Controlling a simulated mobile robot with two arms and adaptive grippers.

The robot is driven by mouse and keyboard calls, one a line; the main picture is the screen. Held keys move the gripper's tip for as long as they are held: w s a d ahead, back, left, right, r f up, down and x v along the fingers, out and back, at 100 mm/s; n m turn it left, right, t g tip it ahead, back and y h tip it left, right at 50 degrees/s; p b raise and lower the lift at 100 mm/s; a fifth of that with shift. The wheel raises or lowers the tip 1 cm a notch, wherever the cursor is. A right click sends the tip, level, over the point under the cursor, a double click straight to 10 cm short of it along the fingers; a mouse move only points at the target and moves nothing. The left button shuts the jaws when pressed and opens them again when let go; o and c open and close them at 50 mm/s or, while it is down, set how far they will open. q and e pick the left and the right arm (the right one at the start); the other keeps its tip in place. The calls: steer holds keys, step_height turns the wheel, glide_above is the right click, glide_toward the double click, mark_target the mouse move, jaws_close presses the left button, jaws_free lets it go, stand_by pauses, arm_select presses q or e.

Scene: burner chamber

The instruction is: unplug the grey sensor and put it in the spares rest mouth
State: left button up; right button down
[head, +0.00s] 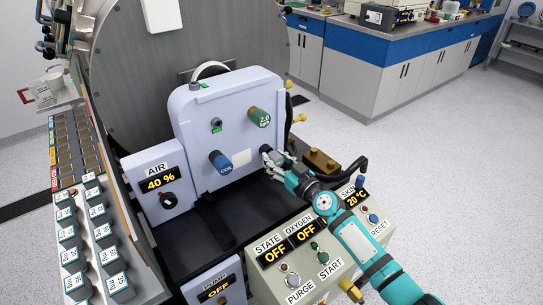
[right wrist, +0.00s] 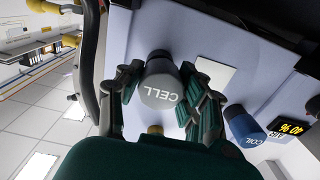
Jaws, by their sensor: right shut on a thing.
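The grey sensor, a cylinder marked CELL (right wrist: 160,90), stands against the pale panel in the right wrist view, between the fingers of my right gripper (right wrist: 165,95). The fingers touch its sides. I cannot tell whether it is fully seated in its socket. In the head view my right gripper (head: 274,162) is at the panel's lower right and mostly hides the sensor. No part labelled as the spares rest can be read; a brown block with knobs or holes (head: 320,160) stands just right of the gripper. My left gripper is not in view.
The pale panel (head: 205,125) also carries a blue COIL plug (head: 221,163) and a green 2.0 kg plug (head: 259,117). A control box (head: 310,250) stands under my right arm. A rack of labelled blocks (head: 92,240) stands at left.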

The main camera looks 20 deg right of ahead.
mark_target(279, 163)
steer(key=shift+v, duration=2)
steer(key=shift+a, duration=0.1)
